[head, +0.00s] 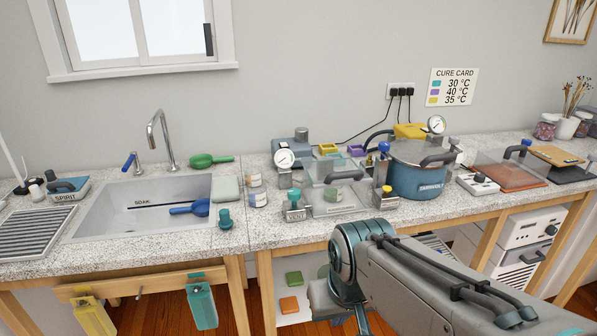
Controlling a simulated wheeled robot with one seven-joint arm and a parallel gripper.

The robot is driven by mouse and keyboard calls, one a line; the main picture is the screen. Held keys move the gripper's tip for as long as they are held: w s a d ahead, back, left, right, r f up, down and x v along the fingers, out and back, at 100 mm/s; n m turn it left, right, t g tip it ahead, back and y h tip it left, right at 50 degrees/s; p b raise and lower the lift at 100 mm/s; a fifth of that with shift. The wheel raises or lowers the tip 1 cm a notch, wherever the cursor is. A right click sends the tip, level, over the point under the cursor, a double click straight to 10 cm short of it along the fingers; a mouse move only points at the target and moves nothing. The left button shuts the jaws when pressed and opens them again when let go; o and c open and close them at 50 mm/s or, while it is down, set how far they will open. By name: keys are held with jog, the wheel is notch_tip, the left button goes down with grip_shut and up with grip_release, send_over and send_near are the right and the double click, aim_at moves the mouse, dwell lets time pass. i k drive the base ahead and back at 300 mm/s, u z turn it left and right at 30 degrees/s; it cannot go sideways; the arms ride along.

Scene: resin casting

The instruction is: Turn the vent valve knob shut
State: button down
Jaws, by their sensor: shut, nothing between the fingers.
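A small grey valve block (295,212) stands on the worktop at the front left corner of the clear-walled chamber (337,200). Its dark label seems to read VENT, though it is small. A teal knob (294,194) sits on top of the block; its exact turn angle is too small to tell. A similar block with a yellow knob (387,189) stands at the chamber's right. My arm reaches in from the lower right and bends downward in front of the counter edge. My gripper's fingers are not in the picture, and nothing of mine touches the teal knob.
A round gauge (284,158) rises behind the teal knob. Labelled jars (258,197) and a teal stamp-like tool (225,218) stand to its left. A blue pressure pot (420,178) stands to the right. The counter strip before the valve block is clear.

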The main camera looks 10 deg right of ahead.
aim_at(294, 195)
jog(key=u, duration=0.1)
jog(key=k, duration=0.5)
jog(key=z, duration=1.1)
jog(key=i, duration=1.2)
jog(key=u, duration=0.4)
